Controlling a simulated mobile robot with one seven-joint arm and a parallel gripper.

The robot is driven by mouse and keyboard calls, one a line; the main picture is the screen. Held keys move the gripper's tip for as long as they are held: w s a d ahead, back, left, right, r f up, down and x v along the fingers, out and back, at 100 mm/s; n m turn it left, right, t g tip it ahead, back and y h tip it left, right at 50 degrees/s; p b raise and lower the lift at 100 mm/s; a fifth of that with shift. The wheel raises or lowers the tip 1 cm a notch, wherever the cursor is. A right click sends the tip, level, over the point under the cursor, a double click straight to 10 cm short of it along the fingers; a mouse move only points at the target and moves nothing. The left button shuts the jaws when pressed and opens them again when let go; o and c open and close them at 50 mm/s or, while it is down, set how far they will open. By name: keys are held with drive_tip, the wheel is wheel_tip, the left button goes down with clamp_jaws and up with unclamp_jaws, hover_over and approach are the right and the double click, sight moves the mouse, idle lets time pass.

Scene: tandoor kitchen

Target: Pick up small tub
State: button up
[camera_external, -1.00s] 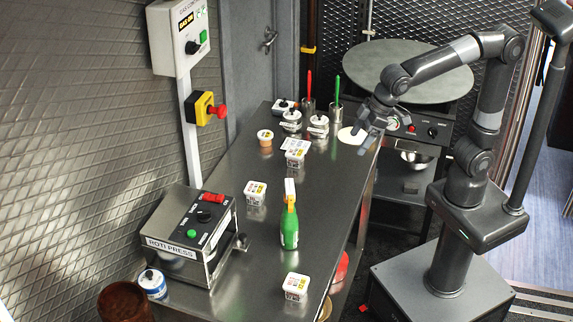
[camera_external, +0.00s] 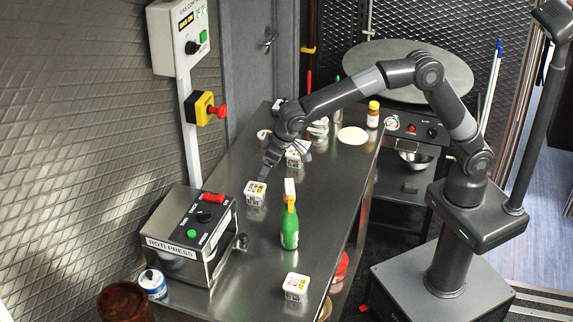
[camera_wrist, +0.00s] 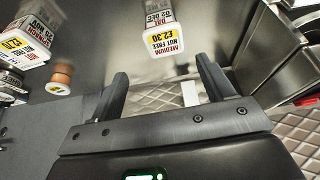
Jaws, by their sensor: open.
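A small white square tub (camera_external: 255,194) with a printed label stands on the steel counter, left of the green bottle. In the wrist view a white labelled tub (camera_wrist: 164,39) lies ahead of the space between my fingers, apart from them. My gripper (camera_external: 266,170) is open and empty, just above and behind the tub in the external view; its two fingers also show in the wrist view (camera_wrist: 163,88). Another white tub (camera_external: 293,156) stands farther back, partly hidden by my arm. A third tub (camera_external: 296,286) stands at the counter's front.
A green bottle (camera_external: 289,228) stands right of the near tub. The roti press (camera_external: 194,238) stands at the left. A small round brown tub (camera_wrist: 61,77) shows in the wrist view. A flatbread (camera_external: 352,135) and a yellow-lidded jar (camera_external: 373,114) are at the back right.

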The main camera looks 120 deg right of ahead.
hover_over(255, 188)
drive_tip(key=s+a, duration=0.1)
drive_tip(key=s, duration=0.1)
wheel_tip(255, 188, down, 4)
drive_tip(key=shift+s+f, duration=0.15)
drive_tip(key=shift+f, duration=0.1)
drive_tip(key=x, duration=0.5)
drive_tip(key=shift+w+a+f, duration=0.15)
drive_tip(key=shift+w+f, duration=0.1)
drive_tip(key=shift+w, duration=0.2)
drive_tip(key=c, duration=1)
drive_tip(key=shift+r, duration=0.1)
